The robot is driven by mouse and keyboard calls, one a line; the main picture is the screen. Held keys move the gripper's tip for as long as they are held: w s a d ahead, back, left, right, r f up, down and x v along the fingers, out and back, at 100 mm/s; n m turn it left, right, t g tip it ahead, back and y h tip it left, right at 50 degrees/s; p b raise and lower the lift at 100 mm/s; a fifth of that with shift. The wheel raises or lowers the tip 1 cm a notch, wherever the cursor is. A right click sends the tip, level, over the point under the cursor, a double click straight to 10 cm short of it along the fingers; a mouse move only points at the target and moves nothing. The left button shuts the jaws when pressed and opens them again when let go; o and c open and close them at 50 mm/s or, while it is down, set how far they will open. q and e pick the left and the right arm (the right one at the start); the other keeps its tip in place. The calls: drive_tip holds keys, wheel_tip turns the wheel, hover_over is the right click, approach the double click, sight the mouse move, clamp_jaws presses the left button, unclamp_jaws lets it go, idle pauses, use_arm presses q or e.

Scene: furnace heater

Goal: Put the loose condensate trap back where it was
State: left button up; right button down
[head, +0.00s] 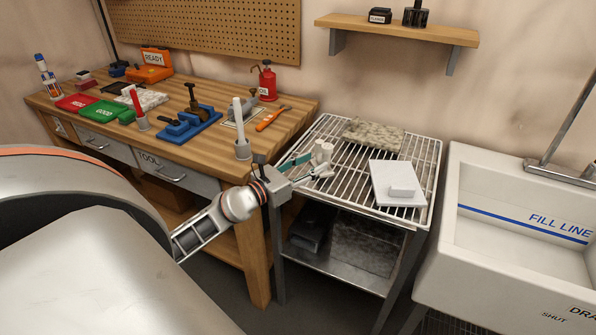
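My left gripper (310,168) reaches over the left edge of the wire rack. Its fingers are around a small white pipe-like piece with short rounded ends (323,151), which looks like the condensate trap. The fingers hide part of the piece. It appears held a little above the rack's bars. My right gripper is not in view. The place where the trap fits cannot be made out in this view.
The wire rack (352,160) bears a mottled slab (375,134) and a white block-shaped piece (392,172). A wooden workbench (205,150) with tools stands left, with a white cylinder in a cup (242,148) near its corner. A white sink (450,235) stands right.

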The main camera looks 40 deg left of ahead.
use_arm(q)
drive_tip(key=s, duration=0.5)
drive_tip(key=s+d+f+n+g, duration=0.3)
drive_tip(key=s+d+f+n, duration=0.7)
drive_tip(key=f+n, duration=0.4)
drive_tip(key=s+d+f+n+g, duration=0.4)
drive_tip(key=s+d+f+n, duration=0.6)
drive_tip(key=n, duration=0.9)
drive_tip(key=d+f, duration=0.3)
drive_tip(key=shift+s+d+f+n+b, duration=0.15)
drive_tip(key=shift+s+f+n+b, duration=0.15)
drive_tip(key=shift+f+b, duration=0.1)
drive_tip(key=shift+w, duration=0.1)
